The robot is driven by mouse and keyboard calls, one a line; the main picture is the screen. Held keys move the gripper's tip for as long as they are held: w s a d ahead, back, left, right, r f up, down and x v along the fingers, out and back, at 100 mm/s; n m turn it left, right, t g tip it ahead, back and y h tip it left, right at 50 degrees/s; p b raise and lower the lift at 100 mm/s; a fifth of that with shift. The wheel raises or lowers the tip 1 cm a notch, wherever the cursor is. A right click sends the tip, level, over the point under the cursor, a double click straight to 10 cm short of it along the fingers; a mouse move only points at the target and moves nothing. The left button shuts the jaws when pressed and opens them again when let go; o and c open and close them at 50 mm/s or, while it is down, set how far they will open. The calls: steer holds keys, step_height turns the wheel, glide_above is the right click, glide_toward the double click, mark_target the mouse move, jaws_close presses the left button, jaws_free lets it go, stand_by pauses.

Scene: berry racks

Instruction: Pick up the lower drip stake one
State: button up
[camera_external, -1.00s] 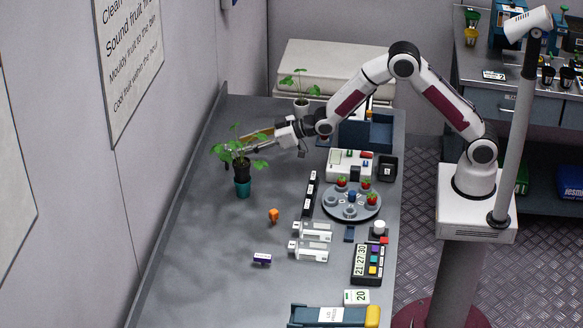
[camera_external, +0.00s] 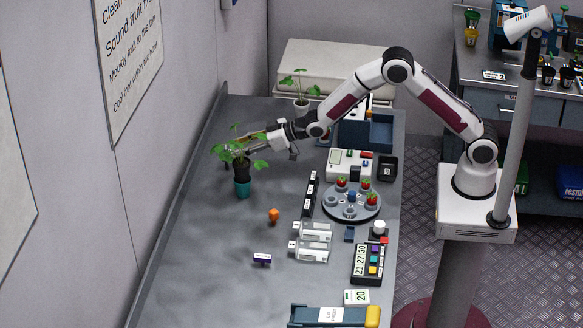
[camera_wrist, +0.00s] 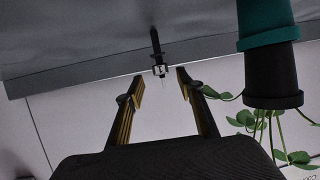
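A thin black drip stake (camera_wrist: 156,44) with a pale collar shows in the wrist view, near the edge of the grey bench. My gripper (camera_wrist: 160,80) is open, with its two yellow-and-black fingers apart on either side of the stake's collar end. I cannot tell whether the fingertips have reached its depth, and nothing is visibly gripped. In the external view my gripper (camera_external: 250,139) is low over the bench, behind the potted plant (camera_external: 242,170). The leaves partly hide the fingers, and the stake cannot be made out clearly there.
The plant's teal and black pot (camera_wrist: 270,75) stands close to the right finger in the wrist view, its leaves near the finger. A second plant (camera_external: 301,103) stands at the back. An orange item (camera_external: 273,215) lies in front, with clear bench to its left.

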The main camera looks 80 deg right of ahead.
mark_target(229, 151)
steer(key=shift+x, duration=2.3)
steer(key=shift+a, duration=0.15)
steer(key=c, duration=0.9)
